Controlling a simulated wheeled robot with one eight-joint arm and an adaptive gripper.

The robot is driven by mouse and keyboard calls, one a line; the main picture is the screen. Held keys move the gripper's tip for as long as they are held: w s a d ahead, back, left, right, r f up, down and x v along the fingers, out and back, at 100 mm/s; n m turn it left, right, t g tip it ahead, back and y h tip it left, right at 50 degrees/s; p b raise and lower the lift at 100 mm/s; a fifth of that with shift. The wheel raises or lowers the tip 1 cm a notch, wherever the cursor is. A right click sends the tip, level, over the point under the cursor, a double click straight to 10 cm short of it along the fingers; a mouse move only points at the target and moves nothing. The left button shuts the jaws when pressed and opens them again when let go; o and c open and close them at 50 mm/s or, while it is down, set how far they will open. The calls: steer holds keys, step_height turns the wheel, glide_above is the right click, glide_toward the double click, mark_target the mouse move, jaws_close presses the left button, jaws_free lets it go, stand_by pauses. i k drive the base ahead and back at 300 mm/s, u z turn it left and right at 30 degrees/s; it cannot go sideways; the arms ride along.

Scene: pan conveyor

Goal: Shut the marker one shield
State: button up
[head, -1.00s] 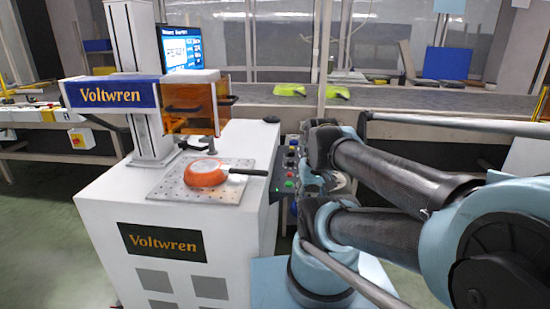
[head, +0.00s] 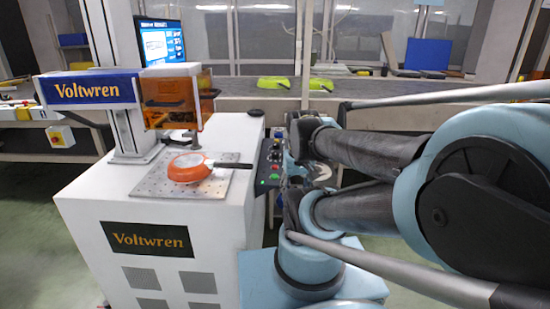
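The marker is a white machine with a blue Voltwren head (head: 90,91) on a tall column. Its shield (head: 178,90) is a see-through orange box with dark handles, at the right end of the head. The shield sits raised, with a clear gap between it and the perforated metal plate (head: 150,186) below. An orange pan (head: 188,168) lies upside down on the plate, its black handle pointing right. My arm fills the right side of the head view, but I cannot make out my gripper.
A control panel (head: 270,165) with coloured buttons runs along the machine's right side, close to my arm. Behind is a grey conveyor (head: 250,103) with yellow-green items (head: 273,83). Open floor lies left.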

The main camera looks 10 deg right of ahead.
mark_target(205, 84)
steer(key=u, duration=0.3)
steer(key=k, duration=1.5)
steer(key=z, duration=0.6)
steer(key=i, duration=1)
steer(key=u, duration=0.1)
